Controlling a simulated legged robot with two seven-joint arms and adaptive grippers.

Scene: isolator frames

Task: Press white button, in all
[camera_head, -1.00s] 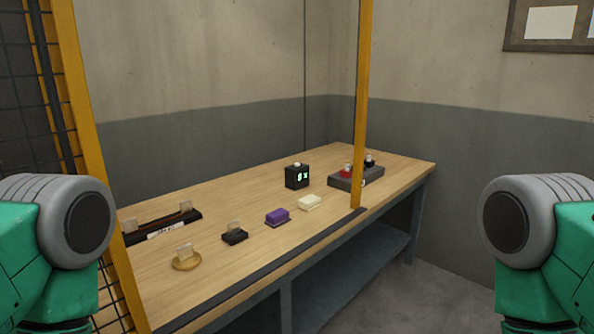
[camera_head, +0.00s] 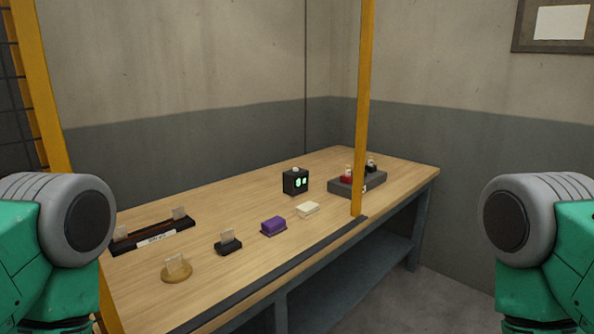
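A small black box (camera_head: 295,183) with a lit green display stands towards the back of the wooden table. A small white button (camera_head: 295,170) sits on its top. A cream-white block (camera_head: 308,209) lies in front of it, with a purple block (camera_head: 273,226) to its left. Whether the cream block is a button I cannot tell. Neither of my grippers is in view; only my green and grey arm parts show at the left and right edges, well apart from the table's objects.
The wooden table (camera_head: 220,265) holds a grey tray (camera_head: 345,186) with red and black items, a black card stand (camera_head: 228,246), a round wooden stand (camera_head: 177,273) and a long black holder (camera_head: 150,240). A yellow post (camera_head: 361,120) rises at the table's front edge.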

